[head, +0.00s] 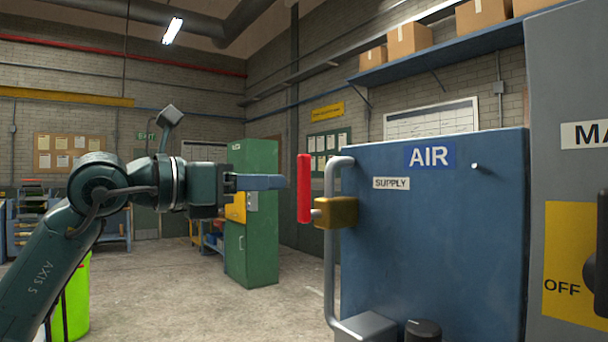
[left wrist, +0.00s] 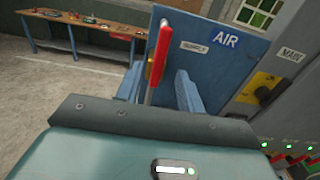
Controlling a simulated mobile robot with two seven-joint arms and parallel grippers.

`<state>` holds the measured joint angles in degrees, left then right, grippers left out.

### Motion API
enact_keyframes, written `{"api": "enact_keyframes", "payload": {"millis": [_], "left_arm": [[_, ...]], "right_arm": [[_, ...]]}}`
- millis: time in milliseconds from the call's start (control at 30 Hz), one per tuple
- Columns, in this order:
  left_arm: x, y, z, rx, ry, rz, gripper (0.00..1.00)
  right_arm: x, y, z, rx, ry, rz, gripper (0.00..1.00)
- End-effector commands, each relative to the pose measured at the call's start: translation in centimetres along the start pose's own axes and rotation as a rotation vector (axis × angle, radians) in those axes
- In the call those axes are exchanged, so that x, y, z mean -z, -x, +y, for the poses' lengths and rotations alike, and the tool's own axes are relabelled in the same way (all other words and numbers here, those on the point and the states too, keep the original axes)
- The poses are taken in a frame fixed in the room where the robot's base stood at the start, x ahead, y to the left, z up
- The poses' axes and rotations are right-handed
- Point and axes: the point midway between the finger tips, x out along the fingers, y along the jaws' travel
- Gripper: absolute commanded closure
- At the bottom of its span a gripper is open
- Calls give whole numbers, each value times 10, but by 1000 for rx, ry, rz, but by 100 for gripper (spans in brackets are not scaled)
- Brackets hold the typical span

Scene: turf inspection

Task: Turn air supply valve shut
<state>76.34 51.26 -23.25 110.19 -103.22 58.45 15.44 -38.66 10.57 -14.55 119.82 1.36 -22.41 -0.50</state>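The air supply valve has a red lever handle (head: 304,188) standing upright and a brass body (head: 337,212) on a grey vertical pipe. It sits at the left edge of a blue panel (head: 440,240) labelled AIR and SUPPLY. My left gripper (head: 284,182) points right at the handle, its tips just short of it in the head view. In the left wrist view my left gripper (left wrist: 158,88) is open, with its blue fingers apart. The red handle (left wrist: 160,50) shows upright, in line with the gap between them. My right gripper is in neither view.
A grey cabinet with a yellow OFF plate (head: 567,245) and a dark knob stands at the right. A green locker (head: 262,215) and a workbench (left wrist: 85,30) stand farther back. A grey box (head: 366,328) sits below the valve.

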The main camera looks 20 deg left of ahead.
Motion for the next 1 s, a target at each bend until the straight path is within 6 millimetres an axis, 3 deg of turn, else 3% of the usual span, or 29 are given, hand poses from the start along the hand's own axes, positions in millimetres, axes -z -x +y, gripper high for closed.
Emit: {"api": "enact_keyframes", "payload": {"millis": [200,400,800,1000], "left_arm": [[-4,-47,-1,5,4,0,62],[-2,-73,-1,4,3,-1,62],[0,-82,0,2,1,-1,62],[0,-81,0,2,1,-1,77]], "right_arm": [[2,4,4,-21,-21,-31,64],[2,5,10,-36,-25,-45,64],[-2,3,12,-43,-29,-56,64],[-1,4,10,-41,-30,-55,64]]}}
